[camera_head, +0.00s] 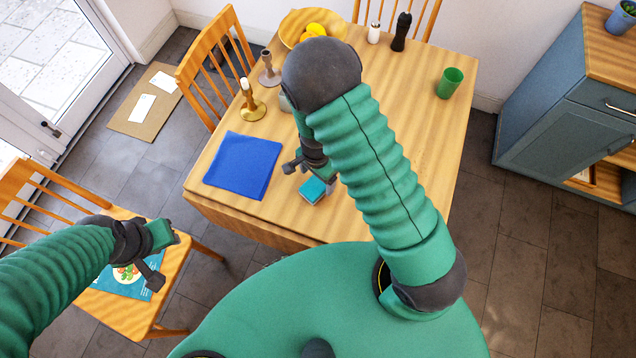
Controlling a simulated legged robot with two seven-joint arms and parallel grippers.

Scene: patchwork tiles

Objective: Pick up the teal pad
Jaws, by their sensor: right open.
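The teal pad (313,190) is a small block with a teal top and a paler side. It lies on the wooden table (222,204) near the front edge, right of a blue cloth. My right gripper (308,171) is open and points down just behind and above the pad. Its fingers are apart, with one on the left and one partly behind my forearm. I cannot tell whether it touches the pad. My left gripper (164,258) is away from the table, above a chair, with its fingers apart and nothing between them.
The blue cloth (243,165) lies flat left of the pad. Behind it stand a brass candlestick (252,103), another candlestick (269,70) and a fruit bowl (297,27). A green cup (449,82) stands at the right. A chair (130,315) holds a booklet (118,284). The table's right side is mostly clear.

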